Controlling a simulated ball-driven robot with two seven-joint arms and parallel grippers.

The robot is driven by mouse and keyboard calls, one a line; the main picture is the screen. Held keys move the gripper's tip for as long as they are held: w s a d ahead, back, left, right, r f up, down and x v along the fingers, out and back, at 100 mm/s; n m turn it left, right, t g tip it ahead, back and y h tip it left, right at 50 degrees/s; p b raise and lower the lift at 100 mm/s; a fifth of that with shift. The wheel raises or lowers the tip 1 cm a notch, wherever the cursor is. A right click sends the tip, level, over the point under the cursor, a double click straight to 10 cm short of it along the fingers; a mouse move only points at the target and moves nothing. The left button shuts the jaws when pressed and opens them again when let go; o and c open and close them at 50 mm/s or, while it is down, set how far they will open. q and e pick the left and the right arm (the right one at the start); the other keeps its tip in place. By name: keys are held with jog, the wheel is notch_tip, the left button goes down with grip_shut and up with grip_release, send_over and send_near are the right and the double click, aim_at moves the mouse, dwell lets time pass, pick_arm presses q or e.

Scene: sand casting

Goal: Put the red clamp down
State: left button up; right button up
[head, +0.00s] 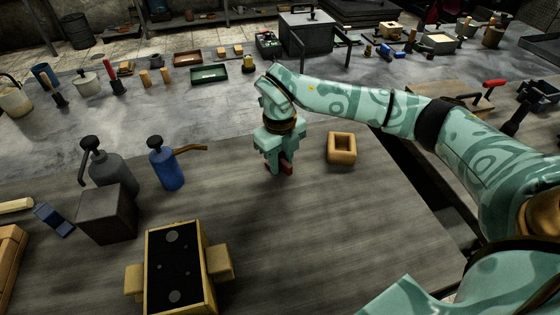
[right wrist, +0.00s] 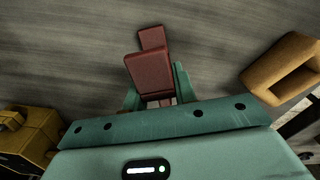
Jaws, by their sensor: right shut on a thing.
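The red clamp (head: 286,168) is between the fingers of my right gripper (head: 279,168), at the middle of the grey wooden table (head: 330,230). In the right wrist view the clamp (right wrist: 150,70) shows as a dark red block with a narrower part beyond it. My right gripper (right wrist: 155,90) is shut on it, with one finger on each side. The gripper points down, and the clamp is at or just above the tabletop; I cannot tell whether it touches. My left gripper is not in view.
A square wooden ring (head: 341,149) lies just right of the clamp. A wooden moulding box (head: 181,270) stands at the front left. A blue oil can (head: 167,168), a grey can (head: 112,170) and a dark block (head: 106,214) stand left. Table around the clamp is bare.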

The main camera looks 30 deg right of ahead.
aim_at(280, 158)
dwell(0.3)
jog(key=o, duration=1)
jog(key=shift+f, duration=0.1)
jog(key=shift+c, duration=0.2)
jog(key=r+p, duration=0.3)
jog(key=r, duration=0.9)
jog(key=shift+w+r+p, duration=0.2)
jog(key=shift+p, duration=0.1)
jog(key=shift+a+f, duration=0.1)
